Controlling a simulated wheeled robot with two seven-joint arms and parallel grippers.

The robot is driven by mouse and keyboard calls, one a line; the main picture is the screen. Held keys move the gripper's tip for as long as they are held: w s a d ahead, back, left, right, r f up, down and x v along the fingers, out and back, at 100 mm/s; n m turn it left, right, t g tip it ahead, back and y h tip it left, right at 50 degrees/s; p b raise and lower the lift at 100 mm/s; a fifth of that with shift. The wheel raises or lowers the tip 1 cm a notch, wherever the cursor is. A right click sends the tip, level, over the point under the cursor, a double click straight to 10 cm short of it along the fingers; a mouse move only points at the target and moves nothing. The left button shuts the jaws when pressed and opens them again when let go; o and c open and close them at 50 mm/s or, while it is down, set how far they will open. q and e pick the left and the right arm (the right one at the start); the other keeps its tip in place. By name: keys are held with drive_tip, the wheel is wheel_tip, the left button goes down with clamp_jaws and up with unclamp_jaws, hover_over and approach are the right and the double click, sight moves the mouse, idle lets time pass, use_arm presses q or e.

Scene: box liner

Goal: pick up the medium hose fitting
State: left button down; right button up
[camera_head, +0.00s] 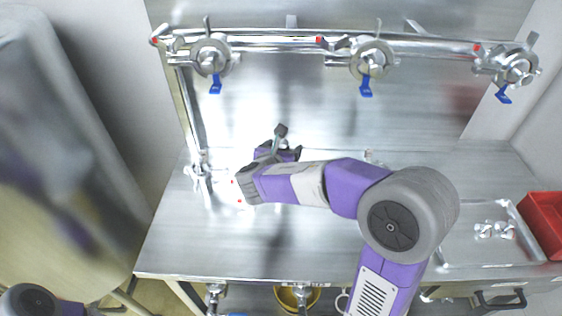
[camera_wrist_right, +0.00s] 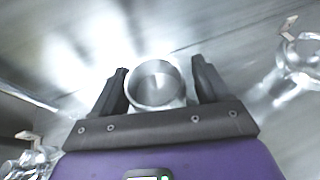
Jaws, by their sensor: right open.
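A round, hollow silver metal piece, which looks like the hose fitting (camera_wrist_right: 157,97), shows in the right wrist view with its open end toward the camera. It sits between the two dark fingers of my right gripper (camera_wrist_right: 160,70). The fingers are open, one on each side and close to it; I cannot tell whether either touches. In the head view my right gripper (camera_head: 285,143) is over the left-middle part of the metal bench, and the fitting is hidden there. My left gripper is out of the picture; only part of my left arm shows at lower left.
The metal bench (camera_head: 190,250) is mostly bare at front left. A pipe rail (camera_head: 270,42) with three blue-handled valves runs along the back. A shallow tray (camera_head: 460,250) with small silver fittings (camera_head: 485,230) and a red bin (camera_head: 545,220) are at right.

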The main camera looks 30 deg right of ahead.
drive_tip(key=shift+c, duration=0.2)
drive_tip(key=shift+r, duration=0.1)
drive_tip(key=c, duration=1.3)
